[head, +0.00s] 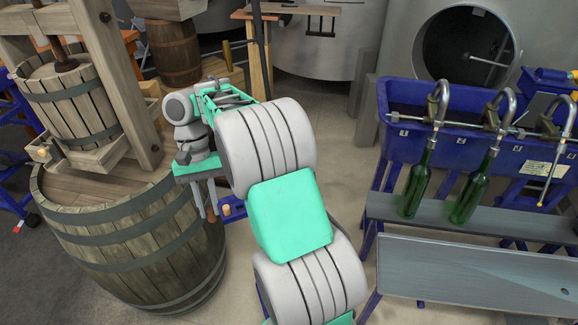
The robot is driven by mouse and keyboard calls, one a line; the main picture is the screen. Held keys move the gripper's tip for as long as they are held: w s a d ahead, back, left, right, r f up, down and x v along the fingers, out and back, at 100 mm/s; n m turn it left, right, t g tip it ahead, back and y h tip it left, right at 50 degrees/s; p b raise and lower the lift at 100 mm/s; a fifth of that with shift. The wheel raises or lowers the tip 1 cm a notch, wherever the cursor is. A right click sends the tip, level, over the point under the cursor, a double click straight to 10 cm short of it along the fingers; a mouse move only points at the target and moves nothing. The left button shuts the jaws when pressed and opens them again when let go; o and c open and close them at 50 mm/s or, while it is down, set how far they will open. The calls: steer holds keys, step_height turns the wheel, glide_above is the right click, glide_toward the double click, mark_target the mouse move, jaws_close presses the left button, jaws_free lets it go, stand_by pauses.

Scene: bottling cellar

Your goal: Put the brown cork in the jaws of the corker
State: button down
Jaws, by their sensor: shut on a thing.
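My gripper (206,216) points down in the head view, just right of the large barrel. Its two grey fingers hang close together below the green palm. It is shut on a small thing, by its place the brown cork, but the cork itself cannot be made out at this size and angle. I cannot make out the corker or its jaws. A small blue part (232,208) shows low behind my arm, but I cannot tell what it belongs to.
A large barrel (130,250) stands at the left, bearing a wooden basket press (65,100). At the right are a blue bottle filler (400,150), two green bottles (417,190) on a grey shelf and a grey bench (480,268). Steel tanks (300,50) stand behind. Some floor is clear.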

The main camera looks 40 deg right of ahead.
steer(key=d+f+m+t+p, duration=0.15)
steer(key=d+m+t, duration=0.25)
steer(key=d+m, duration=0.95)
steer(key=d+f+m+t+p, duration=0.1)
steer(key=d+f+m+t, duration=0.25)
steer(key=d+m, duration=1)
steer(key=shift+n+t, duration=0.3)
steer(key=shift+t, duration=0.15)
steer(key=f+b, duration=0.1)
steer(key=b, duration=0.1)
steer(key=f+b, duration=0.1)
steer(key=f, duration=0.1)
steer(key=f+b, duration=0.1)
steer(key=b, duration=0.1)
steer(key=shift+s+d+f+b, duration=0.25)
steer(key=shift+d+f+b, duration=0.05)
steer(key=shift+d+f, duration=0.05)
steer(key=shift+w+a+r+p, duration=0.1)
steer(key=shift+p, duration=0.6)
steer(key=shift+f+b, duration=0.3)
steer(key=shift+f, duration=0.9)
steer(key=c, duration=1.2)
jaws_free()
steer(key=shift+c, duration=0.2)
